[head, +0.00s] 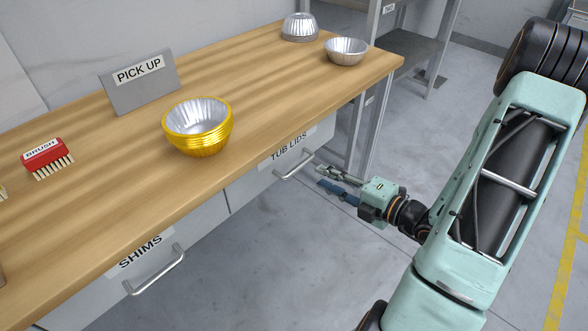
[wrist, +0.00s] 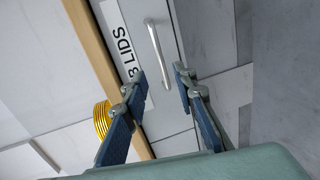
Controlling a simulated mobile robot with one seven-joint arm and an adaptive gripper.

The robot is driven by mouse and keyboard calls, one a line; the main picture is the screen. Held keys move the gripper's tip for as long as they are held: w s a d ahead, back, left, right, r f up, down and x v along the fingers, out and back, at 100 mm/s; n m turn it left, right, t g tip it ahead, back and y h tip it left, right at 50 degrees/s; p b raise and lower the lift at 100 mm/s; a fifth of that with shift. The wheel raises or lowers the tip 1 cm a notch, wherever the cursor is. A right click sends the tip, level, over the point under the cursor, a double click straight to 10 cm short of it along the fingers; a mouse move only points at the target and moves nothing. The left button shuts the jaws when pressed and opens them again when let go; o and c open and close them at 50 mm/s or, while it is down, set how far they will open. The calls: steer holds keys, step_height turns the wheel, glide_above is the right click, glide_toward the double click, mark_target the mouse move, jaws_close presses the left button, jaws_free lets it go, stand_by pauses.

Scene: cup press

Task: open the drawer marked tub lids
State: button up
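The drawer marked TUB LIDS (head: 250,187) is under the wooden worktop and looks shut, its front flush with the front beside it. Its silver bar handle (head: 294,166) sits below the label. In the wrist view the handle (wrist: 157,50) shows in the upper middle, beside the partly cut-off label (wrist: 122,42). My gripper (head: 322,178) is open and empty just right of the handle in the head view, fingers towards the drawer. In the wrist view my gripper's fingertips (wrist: 160,83) lie either side of the handle's lower end; no contact shows.
A SHIMS drawer (head: 125,275) with its own handle (head: 155,270) is to the left. On the worktop (head: 260,80) are gold-rimmed stacked cups (head: 198,127), a PICK UP sign (head: 140,82), a red brush (head: 46,157) and silver cups (head: 346,50). A grey rack (head: 372,110) stands behind the worktop's right end.

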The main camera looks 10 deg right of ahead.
mark_target(301, 167)
steer(key=b+x, duration=0.2)
steer(key=x, duration=0.7)
steer(key=shift+w+a+f, duration=0.1)
steer(key=shift+w+a, duration=0.05)
steer(key=shift+w, duration=0.15)
jaws_close()
